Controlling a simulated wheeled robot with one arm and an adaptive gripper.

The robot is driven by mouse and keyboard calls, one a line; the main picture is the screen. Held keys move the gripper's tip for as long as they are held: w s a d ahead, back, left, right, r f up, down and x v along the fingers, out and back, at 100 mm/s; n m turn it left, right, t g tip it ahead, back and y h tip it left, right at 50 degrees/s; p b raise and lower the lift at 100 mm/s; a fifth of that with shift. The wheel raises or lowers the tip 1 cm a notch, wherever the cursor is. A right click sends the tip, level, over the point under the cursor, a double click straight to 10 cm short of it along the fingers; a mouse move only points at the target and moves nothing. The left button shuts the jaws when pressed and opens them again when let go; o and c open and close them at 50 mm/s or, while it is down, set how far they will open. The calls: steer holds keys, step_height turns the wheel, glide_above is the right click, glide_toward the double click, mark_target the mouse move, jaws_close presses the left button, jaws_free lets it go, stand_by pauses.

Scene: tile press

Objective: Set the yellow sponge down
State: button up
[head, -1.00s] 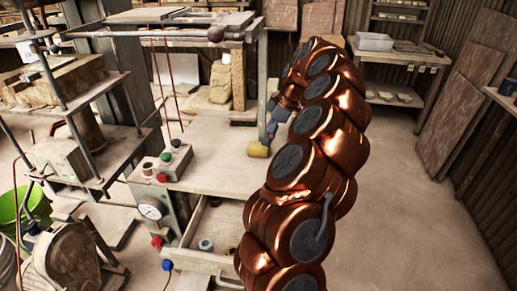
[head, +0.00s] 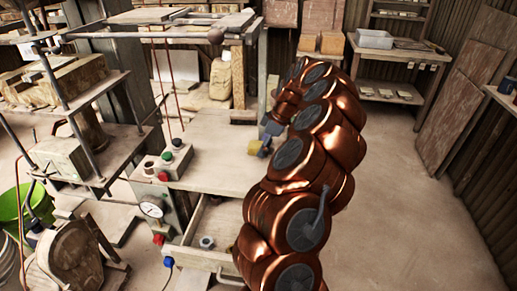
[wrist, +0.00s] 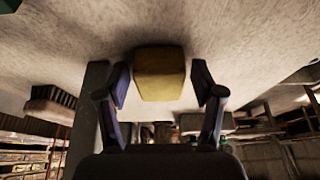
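The yellow sponge (head: 254,148) rests on the pale worktop of the press (head: 215,165), near its right edge. In the wrist view the sponge (wrist: 160,73) sits between the two fingertips of my gripper (wrist: 160,88). A narrow gap shows between the sponge and each finger pad, so my gripper looks open around it and not closed on it. In the head view my gripper (head: 268,138) is at the right side of the sponge, low over the worktop, and a finger partly covers the sponge.
A control box with green, red and black buttons (head: 168,163) stands on the worktop's left side. An open drawer (head: 212,225) is below. The press's upper plate and a ball-ended lever (head: 215,35) are above. The worktop between the buttons and the sponge is clear.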

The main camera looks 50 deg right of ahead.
steer(key=c, duration=0.7)
steer(key=shift+c, duration=0.2)
steer(key=shift+r, duration=0.15)
